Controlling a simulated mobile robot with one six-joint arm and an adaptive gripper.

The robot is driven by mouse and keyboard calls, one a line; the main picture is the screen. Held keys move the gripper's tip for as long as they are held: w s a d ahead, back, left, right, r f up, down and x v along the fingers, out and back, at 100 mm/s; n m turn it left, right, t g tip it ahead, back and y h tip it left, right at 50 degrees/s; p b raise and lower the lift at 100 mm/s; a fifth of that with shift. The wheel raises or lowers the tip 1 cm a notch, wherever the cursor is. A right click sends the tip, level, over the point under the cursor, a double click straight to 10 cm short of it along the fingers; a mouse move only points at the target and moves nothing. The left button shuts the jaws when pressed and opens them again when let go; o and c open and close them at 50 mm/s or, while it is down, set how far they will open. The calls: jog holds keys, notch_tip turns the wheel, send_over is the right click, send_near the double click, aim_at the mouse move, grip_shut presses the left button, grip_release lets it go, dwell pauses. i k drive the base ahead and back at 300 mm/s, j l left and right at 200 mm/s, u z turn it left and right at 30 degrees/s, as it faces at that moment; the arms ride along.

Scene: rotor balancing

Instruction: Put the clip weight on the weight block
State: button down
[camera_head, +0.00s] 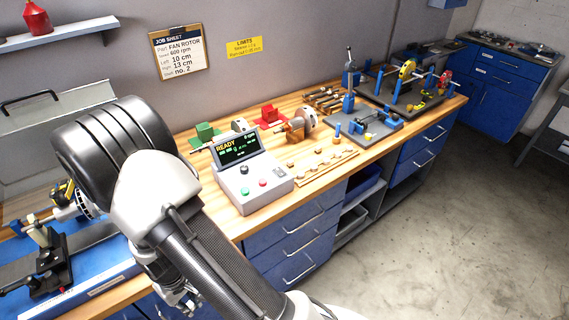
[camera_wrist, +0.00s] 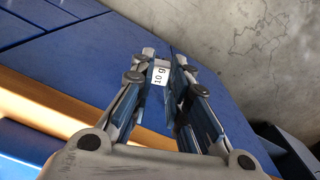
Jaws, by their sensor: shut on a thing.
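My gripper (camera_wrist: 161,62) is shut on a small clip weight (camera_wrist: 160,75) with a white label reading "10 g", held between the fingertips in the wrist view. In the head view my gripper (camera_head: 182,298) hangs low in front of the blue drawers, partly hidden by my arm, and the weight cannot be made out there. A light wooden block (camera_head: 325,166) with several small pieces on it, which looks like the weight block, lies along the bench's front edge, right of the control box. My gripper is well to the left of it and lower.
The control box (camera_head: 250,180) with a "READY" screen stands between my arm and the wooden block. A balancing stand (camera_head: 45,262) is on the left. Rotor parts (camera_head: 301,124) and a blue-grey fixture (camera_head: 368,127) stand behind the block. The floor (camera_head: 440,230) in front is clear.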

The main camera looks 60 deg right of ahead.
aim_at(305, 159)
jog(key=k+l, duration=0.1)
jog(key=l, duration=0.6)
jog(key=k+l, duration=0.1)
jog(key=l, duration=0.55)
jog(key=k+l, duration=0.1)
jog(key=l, duration=0.6)
